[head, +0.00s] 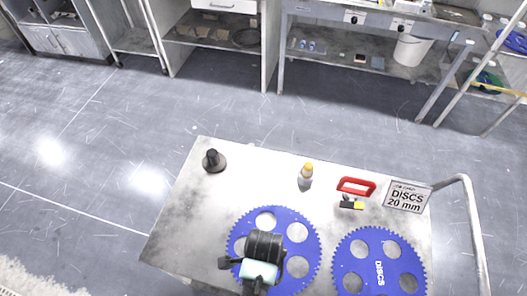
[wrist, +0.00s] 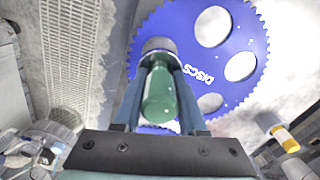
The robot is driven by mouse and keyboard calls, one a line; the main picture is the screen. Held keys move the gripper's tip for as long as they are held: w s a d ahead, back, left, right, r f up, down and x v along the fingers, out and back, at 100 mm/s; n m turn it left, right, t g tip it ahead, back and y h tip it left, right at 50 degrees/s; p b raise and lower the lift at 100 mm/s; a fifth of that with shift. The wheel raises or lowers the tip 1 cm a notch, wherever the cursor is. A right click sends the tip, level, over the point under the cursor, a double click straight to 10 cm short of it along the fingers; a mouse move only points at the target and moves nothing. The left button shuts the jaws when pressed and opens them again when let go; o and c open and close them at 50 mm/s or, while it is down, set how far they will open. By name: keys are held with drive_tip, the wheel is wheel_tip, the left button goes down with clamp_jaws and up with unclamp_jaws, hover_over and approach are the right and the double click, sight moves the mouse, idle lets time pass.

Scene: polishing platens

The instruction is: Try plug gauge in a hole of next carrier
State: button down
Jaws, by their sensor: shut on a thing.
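My gripper (wrist: 161,64) is shut on the plug gauge (wrist: 160,98), which has a green handle and a grey metal end (wrist: 158,45). In the head view my arm stands over the left blue toothed carrier (head: 308,226), hiding part of it and the gauge. In the wrist view the metal end overlaps the left part of a blue carrier (wrist: 180,28) marked DISCS; I cannot tell whether it is in a hole or above. A second blue carrier (head: 378,250), also marked DISCS, lies to the right with several round holes.
On the cart top (head: 180,225) stand a black post on a round base (head: 213,161), a yellow-capped bottle (head: 306,175), a red handle (head: 356,187), a small black-and-yellow item (head: 351,203) and a DISCS 20 mm sign (head: 407,197). The cart's left side is mostly clear.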

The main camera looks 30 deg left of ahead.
drive_tip(key=shift+a+r, duration=0.1)
drive_tip(key=shift+r, duration=0.05)
idle(0.4)
drive_tip(key=shift+f+b, duration=1.7)
drive_tip(key=shift+f, duration=1.2)
drive_tip(key=shift+f+b, duration=0.3)
drive_tip(key=shift+f, duration=0.25)
drive_tip(key=shift+c, duration=1.9)
unclamp_jaws()
drive_tip(key=shift+s, duration=0.15)
wheel_tip(320, 180, up, 13)
